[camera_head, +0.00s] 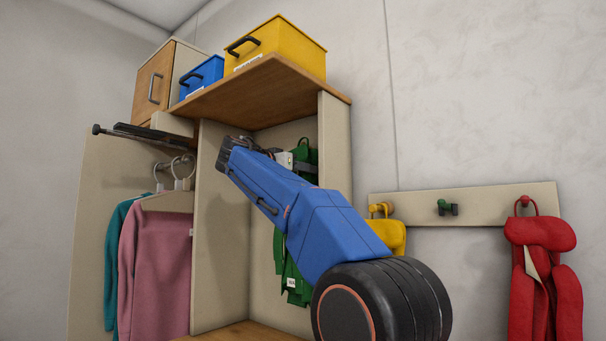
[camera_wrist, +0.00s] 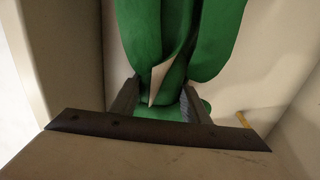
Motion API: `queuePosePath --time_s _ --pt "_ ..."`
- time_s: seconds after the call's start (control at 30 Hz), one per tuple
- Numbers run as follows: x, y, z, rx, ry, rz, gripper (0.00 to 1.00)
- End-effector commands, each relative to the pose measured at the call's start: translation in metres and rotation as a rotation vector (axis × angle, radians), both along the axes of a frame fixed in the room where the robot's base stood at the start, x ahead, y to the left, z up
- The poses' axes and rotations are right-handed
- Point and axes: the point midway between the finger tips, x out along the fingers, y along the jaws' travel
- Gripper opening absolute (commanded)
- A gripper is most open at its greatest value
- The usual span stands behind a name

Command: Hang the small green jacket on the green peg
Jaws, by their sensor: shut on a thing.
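The small green jacket (camera_head: 295,285) hangs down inside the right bay of the open cupboard, partly hidden behind my blue arm. Its top with a dark loop shows near the bay's right wall. My gripper is shut on the jacket; in the wrist view (camera_wrist: 162,93) its two dark fingers stand either side of the green cloth (camera_wrist: 165,30). I cannot tell whether the loop is on a hook. The green peg (camera_head: 442,206) is bare, in the middle of the wall rail, right of the cupboard.
The rail (camera_head: 410,208) also holds a yellow item (camera_head: 388,234) on its left and a red one (camera_head: 545,265) on its right. The cupboard's right side wall (camera_head: 335,145) stands between the jacket and the rail. Pink (camera_head: 155,265) and teal clothes hang left; boxes (camera_head: 280,45) sit on top.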

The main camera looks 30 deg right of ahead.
Motion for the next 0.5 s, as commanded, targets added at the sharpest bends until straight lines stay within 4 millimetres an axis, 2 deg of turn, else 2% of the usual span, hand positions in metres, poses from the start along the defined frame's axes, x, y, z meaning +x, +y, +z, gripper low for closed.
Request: queuePosePath --time_s 0.27,0.5 --pt "-0.001 0.001 0.001 -0.001 -0.001 0.000 0.09" --pt "-0.004 0.010 0.001 -0.001 -0.001 0.000 0.09"
